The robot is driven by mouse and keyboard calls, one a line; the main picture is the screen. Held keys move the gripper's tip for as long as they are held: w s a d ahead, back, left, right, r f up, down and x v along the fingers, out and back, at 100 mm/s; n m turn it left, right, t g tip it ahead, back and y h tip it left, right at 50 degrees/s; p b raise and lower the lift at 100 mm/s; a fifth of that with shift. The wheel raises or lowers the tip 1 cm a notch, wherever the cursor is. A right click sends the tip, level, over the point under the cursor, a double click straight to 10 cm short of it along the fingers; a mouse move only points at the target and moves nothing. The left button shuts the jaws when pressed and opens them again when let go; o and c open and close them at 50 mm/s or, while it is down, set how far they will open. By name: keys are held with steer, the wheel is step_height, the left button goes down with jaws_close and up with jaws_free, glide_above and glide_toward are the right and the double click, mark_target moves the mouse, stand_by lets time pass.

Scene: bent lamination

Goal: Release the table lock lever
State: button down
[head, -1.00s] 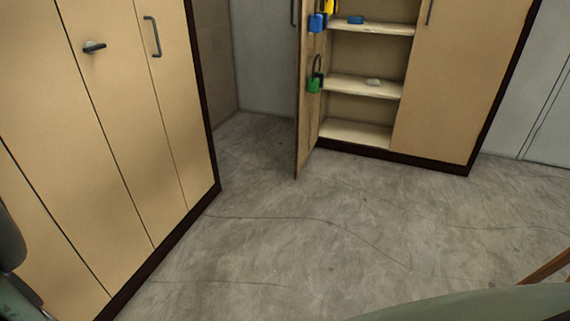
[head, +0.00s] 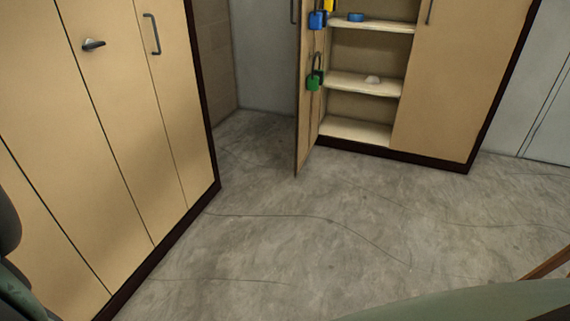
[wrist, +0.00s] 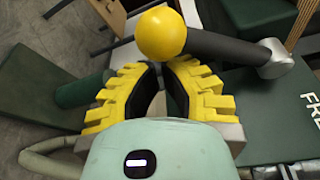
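A lever with a yellow ball knob (wrist: 163,33) and a dark shaft (wrist: 222,44) shows at the top of the wrist view. The shaft runs right to a metal hub (wrist: 277,58). My gripper (wrist: 163,64) has yellow ribbed fingers with black inner pads. They are partly open, with a narrow gap between the tips and nothing visible between them. The tips point at the lever just below the knob in the picture; whether they touch it I cannot tell. The head view shows neither lever nor gripper fingers.
A dark green padded surface (wrist: 275,115) with white letters lies right of my gripper; a dark green block (wrist: 45,90) and cylinder (wrist: 85,92) are at left. In the head view, cabinets (head: 115,110), an open cabinet door (head: 308,120) and clear floor (head: 280,225) show.

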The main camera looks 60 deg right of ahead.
steer(key=shift+s+r+p, duration=0.1)
steer(key=shift+r+p, duration=0.05)
steer(key=shift+p, duration=0.15)
steer(key=shift+s+d+r+m+p, duration=0.1)
steer(key=shift+s+m+p, duration=0.05)
steer(key=shift+m+p, duration=0.35)
steer(key=shift+s+r+p, duration=0.1)
steer(key=shift+s+p, duration=0.1)
steer(key=shift+p, duration=0.4)
steer(key=s+d+r+m+g+h+p, duration=0.1)
steer(key=s+r+m+p, duration=0.5)
steer(key=p, duration=1.7)
step_height(320, 180, up, 2)
steer(key=m+g+h, duration=0.1)
steer(key=m+g, duration=0.1)
steer(key=m, duration=0.1)
steer(key=shift+d+m+g+h, duration=0.3)
steer(key=shift+h, duration=0.1)
steer(key=shift+s+r, duration=0.1)
steer(key=shift+s, duration=0.05)
